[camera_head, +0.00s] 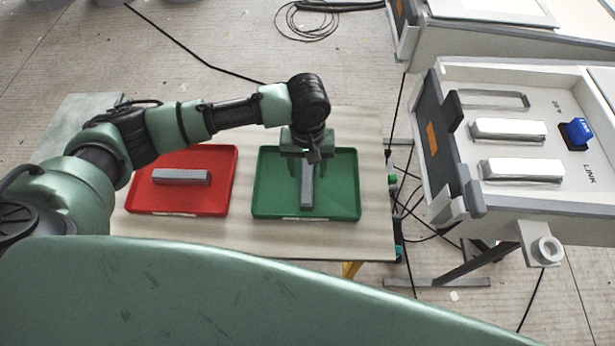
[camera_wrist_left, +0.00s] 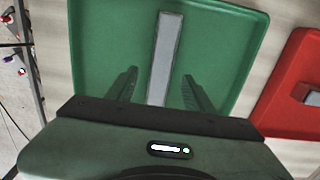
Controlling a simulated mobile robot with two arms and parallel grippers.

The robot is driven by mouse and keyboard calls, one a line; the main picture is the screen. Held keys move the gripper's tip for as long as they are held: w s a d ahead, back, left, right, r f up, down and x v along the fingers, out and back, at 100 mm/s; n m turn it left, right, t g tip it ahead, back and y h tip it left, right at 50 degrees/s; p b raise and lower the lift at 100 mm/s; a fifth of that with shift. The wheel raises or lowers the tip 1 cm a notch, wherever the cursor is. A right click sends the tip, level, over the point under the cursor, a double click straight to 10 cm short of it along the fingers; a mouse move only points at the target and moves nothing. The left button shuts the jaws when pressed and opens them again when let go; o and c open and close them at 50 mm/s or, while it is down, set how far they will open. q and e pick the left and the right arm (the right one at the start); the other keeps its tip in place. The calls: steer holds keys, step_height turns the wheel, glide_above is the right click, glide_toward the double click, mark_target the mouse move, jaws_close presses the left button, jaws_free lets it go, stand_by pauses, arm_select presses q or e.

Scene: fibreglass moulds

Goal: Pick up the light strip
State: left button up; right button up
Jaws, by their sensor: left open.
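A grey strip (camera_head: 307,194) lies lengthwise, pointing toward me, in the green tray (camera_head: 341,182) on the table. It also shows in the left wrist view (camera_wrist_left: 165,50), its near end hidden by my gripper body. My left gripper (camera_head: 305,168) is above this tray, pointing down. In the left wrist view my left gripper (camera_wrist_left: 159,78) is open, with one finger on each side of the strip and gaps between. Another grey strip (camera_head: 181,176) lies crosswise in the red tray (camera_head: 222,182). My right gripper is in neither view.
The table (camera_head: 365,235) has bare room around the trays. A white and grey machine panel (camera_head: 545,95) stands at the right, with white bars (camera_head: 522,170) and a blue switch (camera_head: 576,133). Black cables (camera_head: 410,205) hang between table and machine.

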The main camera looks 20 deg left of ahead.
arm_select(q)
steer(key=shift+s+f, duration=0.1)
steer(key=shift+f, duration=1.1)
jaws_close()
